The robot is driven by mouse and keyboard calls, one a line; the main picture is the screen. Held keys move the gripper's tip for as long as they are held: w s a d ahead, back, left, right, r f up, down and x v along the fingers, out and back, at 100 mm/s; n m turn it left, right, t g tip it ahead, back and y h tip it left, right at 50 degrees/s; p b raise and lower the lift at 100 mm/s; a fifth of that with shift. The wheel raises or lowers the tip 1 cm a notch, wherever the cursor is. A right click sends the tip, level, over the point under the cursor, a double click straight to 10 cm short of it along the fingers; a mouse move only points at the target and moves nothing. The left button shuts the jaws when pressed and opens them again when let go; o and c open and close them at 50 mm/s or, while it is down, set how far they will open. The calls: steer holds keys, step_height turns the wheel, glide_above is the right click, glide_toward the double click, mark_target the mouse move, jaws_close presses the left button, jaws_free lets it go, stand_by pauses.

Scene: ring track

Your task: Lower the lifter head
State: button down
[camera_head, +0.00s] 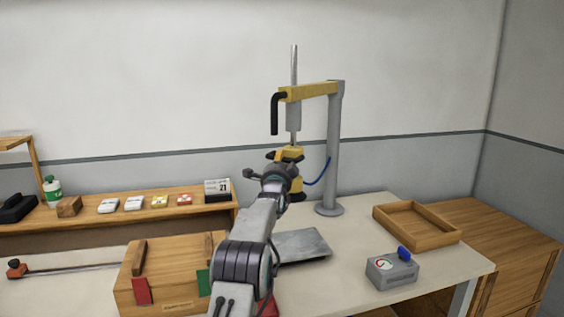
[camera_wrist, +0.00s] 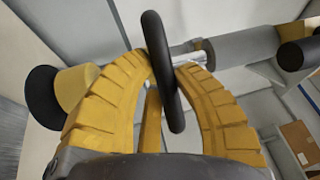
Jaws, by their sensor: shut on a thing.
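The lifter stands on the table, with a grey post (camera_head: 333,150), a yellow top arm (camera_head: 312,91) and a vertical metal rod (camera_head: 294,65). Its yellow lifter head (camera_head: 300,176) hangs at the rod's lower end, partly hidden behind my gripper (camera_head: 286,156). A black cup (camera_head: 297,196) under the head is above the table top. In the wrist view, my yellow fingers (camera_wrist: 168,68) are shut on a black handle ring (camera_wrist: 153,30), seen nearly edge-on. The head (camera_wrist: 76,86), its cup (camera_wrist: 41,97) and the rod (camera_wrist: 188,49) also show there, turned sideways.
A grey plate (camera_head: 302,245) lies on the table near the post. A wooden tray (camera_head: 440,237) and a grey gauge box with a blue knob (camera_head: 391,271) are to the right. A wooden box (camera_head: 165,272) and a shelf with small items (camera_head: 95,222) are left. A blue hose (camera_head: 320,177) runs beside the post.

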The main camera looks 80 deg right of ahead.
steer(key=shift+f, duration=0.1)
step_height(320, 180, down, 20)
steer(key=b, duration=1.8)
steer(key=c, duration=1)
jaws_free()
steer(key=shift+r, duration=0.2)
steer(key=shift+o, duration=0.2)
steer(key=shift+a, duration=0.2)
steer(key=a+f, duration=0.2)
steer(key=a, duration=0.9)
steer(key=shift+a, duration=0.2)
